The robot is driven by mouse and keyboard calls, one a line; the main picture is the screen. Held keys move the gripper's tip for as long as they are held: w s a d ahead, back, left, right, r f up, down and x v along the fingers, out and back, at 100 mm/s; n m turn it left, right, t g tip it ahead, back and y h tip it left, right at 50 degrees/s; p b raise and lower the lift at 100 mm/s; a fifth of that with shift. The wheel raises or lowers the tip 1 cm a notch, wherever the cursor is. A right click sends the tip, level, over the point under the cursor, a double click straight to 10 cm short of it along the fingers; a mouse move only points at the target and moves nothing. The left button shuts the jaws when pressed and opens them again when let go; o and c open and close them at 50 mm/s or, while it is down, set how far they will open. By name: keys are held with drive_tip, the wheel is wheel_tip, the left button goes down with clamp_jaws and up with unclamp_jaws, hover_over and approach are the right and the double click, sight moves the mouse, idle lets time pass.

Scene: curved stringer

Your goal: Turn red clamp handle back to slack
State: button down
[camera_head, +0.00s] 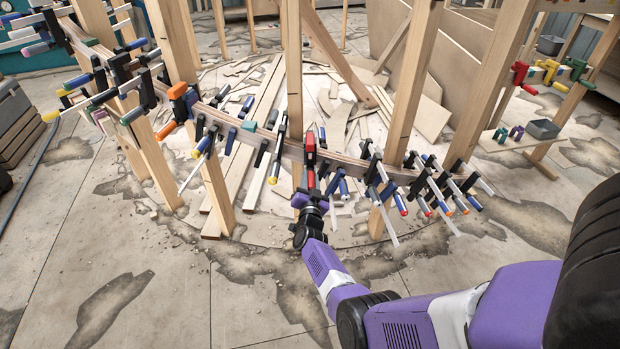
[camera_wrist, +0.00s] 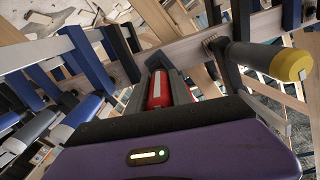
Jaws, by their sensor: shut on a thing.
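The red clamp (camera_head: 310,158) sits on the curved wooden stringer (camera_head: 345,166) near the middle of the head view. Its red handle (camera_wrist: 160,90) shows in the wrist view, between the jaws of my gripper (camera_wrist: 168,82). My gripper also shows in the head view (camera_head: 311,194), reaching up to the clamp from below. The jaws are shut on the red handle. A pale stripe runs along the handle. My gripper hides the handle's lower end.
Many clamps crowd the stringer on both sides. A grey clamp handle with a yellow end (camera_wrist: 270,60) is close on the right in the wrist view, and blue handles (camera_wrist: 75,115) are close on the left. Wooden posts (camera_head: 293,80) stand along the stringer. The floor in front is open.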

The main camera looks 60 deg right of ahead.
drive_tip(key=shift+n, duration=1.3)
drive_tip(key=c, duration=1.1)
unclamp_jaws()
drive_tip(key=shift+c, duration=0.2)
drive_tip(key=shift+a+p, duration=0.1)
drive_tip(key=shift+p, duration=0.2)
drive_tip(key=shift+s+a+n, duration=0.15)
drive_tip(key=shift+a+n, duration=0.15)
drive_tip(key=p+v, duration=0.3)
drive_tip(key=v, duration=0.4)
drive_tip(key=shift+p, duration=0.4)
